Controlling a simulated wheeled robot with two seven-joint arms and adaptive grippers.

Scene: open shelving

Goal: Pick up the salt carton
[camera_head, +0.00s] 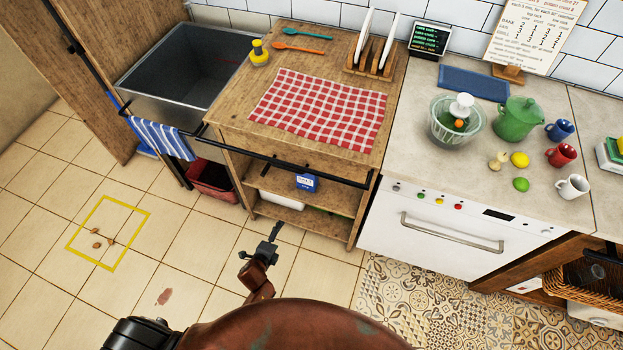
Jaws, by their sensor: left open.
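The salt carton appears to be the small blue box with a white label (306,182). It stands on the open shelf under the wooden counter, near the front edge and below the black rail. My left gripper (274,235) is open and empty. In the picture it is below and a little left of the carton, in front of the shelving and apart from it. My right gripper is not clearly seen.
The wooden shelf unit (284,214) also holds a white container (281,200). A black rail (290,163) runs along the counter's front. A dark red bin (213,181) stands left of the shelves. An oven (440,236) is on the right. The tiled floor in front is mostly clear.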

